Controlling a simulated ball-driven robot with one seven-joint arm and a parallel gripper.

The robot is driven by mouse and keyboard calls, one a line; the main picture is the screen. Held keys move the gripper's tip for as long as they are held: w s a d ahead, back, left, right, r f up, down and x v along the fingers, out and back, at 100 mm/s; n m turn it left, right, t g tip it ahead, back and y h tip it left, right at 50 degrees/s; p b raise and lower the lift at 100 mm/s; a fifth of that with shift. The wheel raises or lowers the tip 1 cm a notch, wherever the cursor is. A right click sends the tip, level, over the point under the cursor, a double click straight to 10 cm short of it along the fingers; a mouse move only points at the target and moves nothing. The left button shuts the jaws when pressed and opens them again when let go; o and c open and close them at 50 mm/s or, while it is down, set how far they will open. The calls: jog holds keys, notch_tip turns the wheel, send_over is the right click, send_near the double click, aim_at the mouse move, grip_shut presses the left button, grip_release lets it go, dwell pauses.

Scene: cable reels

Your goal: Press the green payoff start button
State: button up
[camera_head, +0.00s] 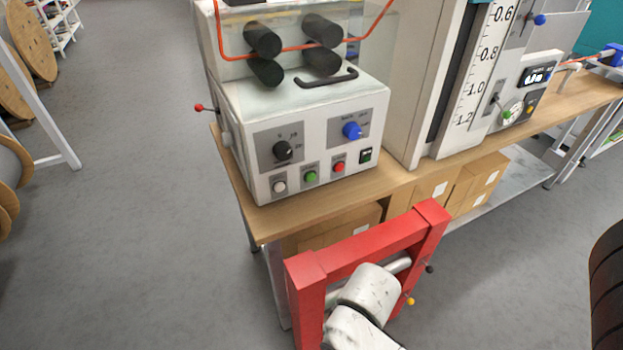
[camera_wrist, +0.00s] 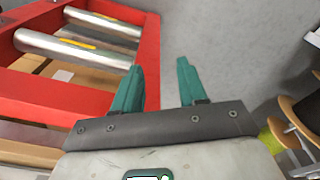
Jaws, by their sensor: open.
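The green button (camera_head: 310,177) sits on the lower front panel of a white payoff machine (camera_head: 235,165), between a white button (camera_head: 279,186) and a red button (camera_head: 338,167). The machine stands on a wooden bench. My gripper (camera_wrist: 165,80) shows in the wrist view with its two teal fingers apart and nothing between them. It is above grey floor beside a red frame, away from the button. The button is not in the wrist view. In the head view the gripper itself is not seen.
A red frame (camera_head: 350,255) with metal rollers stands before the bench (camera_head: 400,182); it also shows in the wrist view (camera_wrist: 60,95). Black and blue knobs are above the buttons. Cardboard boxes (camera_head: 430,190) sit under the bench.

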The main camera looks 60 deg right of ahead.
grip_shut()
dwell(1.3)
